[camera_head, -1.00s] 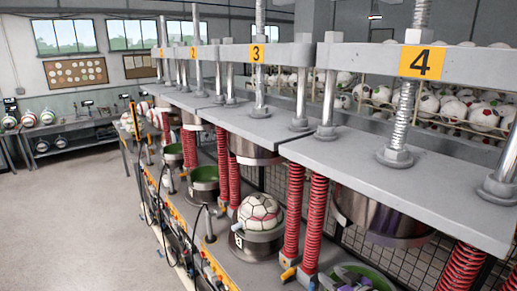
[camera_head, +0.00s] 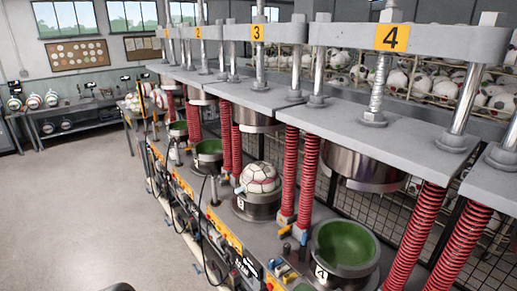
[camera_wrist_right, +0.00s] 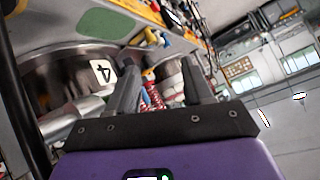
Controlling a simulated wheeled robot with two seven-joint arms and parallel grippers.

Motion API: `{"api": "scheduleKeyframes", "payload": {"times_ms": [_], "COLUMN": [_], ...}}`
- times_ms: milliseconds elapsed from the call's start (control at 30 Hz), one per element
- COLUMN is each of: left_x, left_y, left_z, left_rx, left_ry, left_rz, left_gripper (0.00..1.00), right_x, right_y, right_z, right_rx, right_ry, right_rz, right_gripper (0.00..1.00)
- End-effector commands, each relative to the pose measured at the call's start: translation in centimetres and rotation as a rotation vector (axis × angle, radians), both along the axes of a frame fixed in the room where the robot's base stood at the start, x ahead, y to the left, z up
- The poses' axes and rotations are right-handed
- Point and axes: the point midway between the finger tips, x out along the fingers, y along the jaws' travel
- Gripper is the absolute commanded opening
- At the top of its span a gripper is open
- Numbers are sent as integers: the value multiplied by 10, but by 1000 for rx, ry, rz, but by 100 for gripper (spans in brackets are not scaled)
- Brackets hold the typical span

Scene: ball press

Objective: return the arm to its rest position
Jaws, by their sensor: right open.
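My right gripper (camera_wrist_right: 160,56) shows in the right wrist view. Its two grey fingers stand apart with nothing between them, above a dark plate and a purple housing. It is near a metal mould with a number 4 label (camera_wrist_right: 102,72), apart from it as far as I can tell. In the head view neither gripper shows. The press 4 lower mould (camera_head: 345,250) is there at the bottom right, with an empty green bowl. My left gripper is not in view.
Red springs (camera_head: 308,175) flank the presses, and the press 4 upper mould (camera_head: 352,168) hangs above. A black cable (camera_head: 203,225) loops along the front. The floor (camera_head: 70,210) at left is clear.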

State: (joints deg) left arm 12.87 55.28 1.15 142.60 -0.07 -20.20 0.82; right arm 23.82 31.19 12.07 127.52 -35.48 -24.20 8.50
Motion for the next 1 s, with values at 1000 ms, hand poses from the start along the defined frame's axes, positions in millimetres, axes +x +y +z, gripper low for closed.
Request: {"api": "scheduleKeyframes", "payload": {"times_ms": [1000], "left_x": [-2], "left_y": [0], "left_z": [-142], "left_rx": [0], "left_ry": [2], "left_rz": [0], "left_gripper": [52], "right_x": [-245], "right_y": [70], "right_z": [-327], "right_rx": [31], "right_ry": [879], "right_rz": [-149], "right_gripper": [51]}}
